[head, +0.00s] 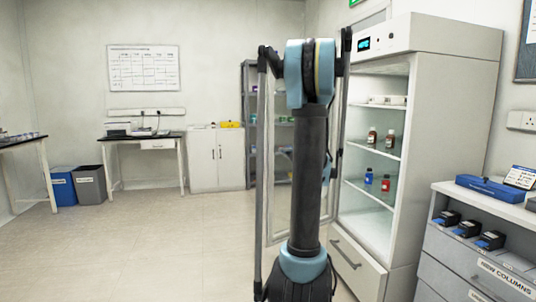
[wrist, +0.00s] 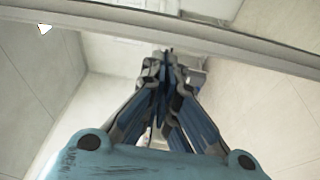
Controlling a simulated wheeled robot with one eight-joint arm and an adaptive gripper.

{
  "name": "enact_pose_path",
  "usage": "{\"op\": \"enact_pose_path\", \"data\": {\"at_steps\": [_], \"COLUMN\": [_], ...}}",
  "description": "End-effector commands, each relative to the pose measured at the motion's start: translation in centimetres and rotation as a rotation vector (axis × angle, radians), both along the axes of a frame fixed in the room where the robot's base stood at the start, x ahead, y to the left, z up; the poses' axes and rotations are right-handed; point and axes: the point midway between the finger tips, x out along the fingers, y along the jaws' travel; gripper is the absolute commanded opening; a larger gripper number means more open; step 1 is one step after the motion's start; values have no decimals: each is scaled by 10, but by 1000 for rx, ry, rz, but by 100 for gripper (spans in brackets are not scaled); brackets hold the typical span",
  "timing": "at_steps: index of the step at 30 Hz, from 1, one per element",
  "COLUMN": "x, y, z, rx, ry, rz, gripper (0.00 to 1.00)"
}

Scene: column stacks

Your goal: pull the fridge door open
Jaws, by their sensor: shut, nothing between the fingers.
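The white fridge (head: 447,130) stands right of centre in the head view, with a lit display at its top. Its shelves and bottles show through the front opening. The glass fridge door (head: 281,215) appears swung out to the left of the opening, partly hidden behind my arm. My gripper (wrist: 165,62) shows in the wrist view with its fingers together and nothing between them. A long pale bar crosses the top of that view; I cannot tell whether it is the door's edge or whether my gripper touches it. The head view does not show my fingertips clearly.
A grey drawer cabinet (head: 465,245) with small devices on top stands close on the right. A white cupboard (head: 217,160), a desk (head: 150,138) and two bins (head: 76,187) line the back left. The floor (head: 150,250) on the left is clear.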

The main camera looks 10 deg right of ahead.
Motion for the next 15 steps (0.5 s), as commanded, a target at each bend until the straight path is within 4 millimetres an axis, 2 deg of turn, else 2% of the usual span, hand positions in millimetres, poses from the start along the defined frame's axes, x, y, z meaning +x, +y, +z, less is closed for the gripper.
{"op": "enact_pose_path", "data": {"at_steps": [3,6,11,15], "x": [2,3,13,32], "y": [1,3,9,18], "z": [-16,-21,-23,-22], "rx": [-44,-60,-63,-62], "ry": [20,28,30,29], "rz": [55,78,84,85], "gripper": [0,0,0,0]}}
